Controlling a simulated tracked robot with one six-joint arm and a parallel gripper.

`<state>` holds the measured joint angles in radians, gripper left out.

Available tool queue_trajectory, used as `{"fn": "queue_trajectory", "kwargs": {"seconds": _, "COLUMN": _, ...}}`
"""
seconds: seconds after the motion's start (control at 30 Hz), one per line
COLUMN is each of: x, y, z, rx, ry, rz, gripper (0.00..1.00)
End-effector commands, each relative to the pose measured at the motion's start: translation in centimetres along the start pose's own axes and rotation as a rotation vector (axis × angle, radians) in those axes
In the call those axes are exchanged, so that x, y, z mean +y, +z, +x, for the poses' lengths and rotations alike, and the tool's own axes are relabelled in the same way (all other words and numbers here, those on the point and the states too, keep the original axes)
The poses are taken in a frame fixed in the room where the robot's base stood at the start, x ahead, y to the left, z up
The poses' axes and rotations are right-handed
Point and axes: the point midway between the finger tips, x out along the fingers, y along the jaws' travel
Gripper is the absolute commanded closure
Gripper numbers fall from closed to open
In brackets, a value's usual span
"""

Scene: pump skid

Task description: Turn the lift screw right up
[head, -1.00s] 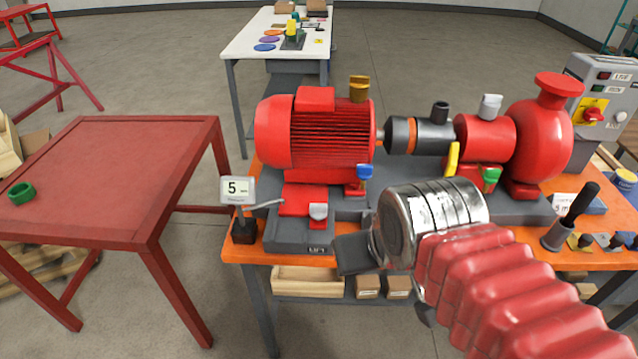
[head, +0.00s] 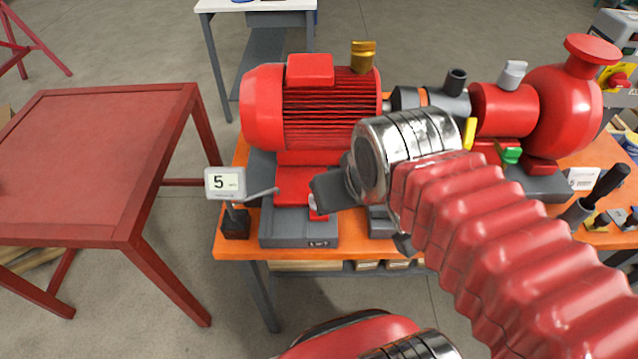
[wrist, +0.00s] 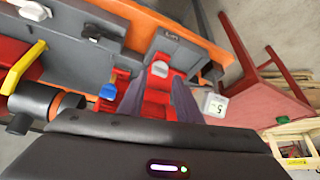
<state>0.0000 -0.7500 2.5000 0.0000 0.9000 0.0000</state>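The lift screw has a pale grey head that shows in the wrist view (wrist: 159,69), on a red block of the grey LIFT base (head: 285,235). In the head view it is mostly hidden behind my gripper (head: 322,197). In the wrist view my gripper (wrist: 160,88) is open. Its two dark fingers point toward the screw, with the head between and just beyond their tips. Contact cannot be made out. The gauge (head: 225,183) reads 5 and stands left of the base; its small unit text is unclear. The red motor (head: 320,115) sits behind the screw.
A blue knob (wrist: 107,91) and a yellow lever (wrist: 24,66) lie left of my fingers in the wrist view. The orange bench edge (head: 300,254) is in front. A red table (head: 90,165) stands left, its visible top mostly clear.

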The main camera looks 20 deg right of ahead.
Motion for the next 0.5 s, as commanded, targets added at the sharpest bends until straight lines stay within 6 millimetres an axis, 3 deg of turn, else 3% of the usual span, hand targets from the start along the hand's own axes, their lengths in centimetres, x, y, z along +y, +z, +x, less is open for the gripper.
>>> {"fn": "queue_trajectory", "kwargs": {"seconds": 0.33, "x": 0.0, "y": -0.2, "z": -0.1, "rx": -0.006, "ry": 0.0, "rz": -0.017, "gripper": 0.69}}
{"fn": "queue_trajectory", "kwargs": {"seconds": 0.5, "x": -0.4, "y": -1.3, "z": -0.1, "rx": -0.049, "ry": -0.005, "rz": -0.124, "gripper": 0.69}}
